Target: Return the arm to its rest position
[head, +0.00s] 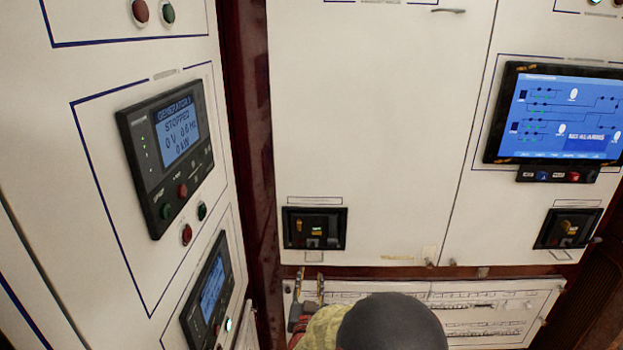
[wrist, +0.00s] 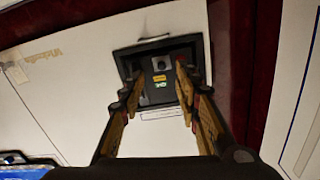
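My gripper (wrist: 162,76) is open in the wrist view, its two fingers spread with nothing between them. Beyond the fingertips is a black breaker unit (wrist: 160,58) set in a white panel, with small yellow and green markings. In the head view my gripper (head: 308,284) shows near the bottom, just below the left breaker unit (head: 314,229). The fingertips seem apart from the breaker, though the exact gap is hard to tell. My arm's dark rounded link hides part of the lower panel in the head view.
A generator display (head: 168,145) reading "STOPPED" is on the left cabinet, with a second display (head: 208,295) below it. A blue screen (head: 556,115) is on the right door, above another breaker unit (head: 568,228). A lower breaker row (head: 490,305) lies behind my arm.

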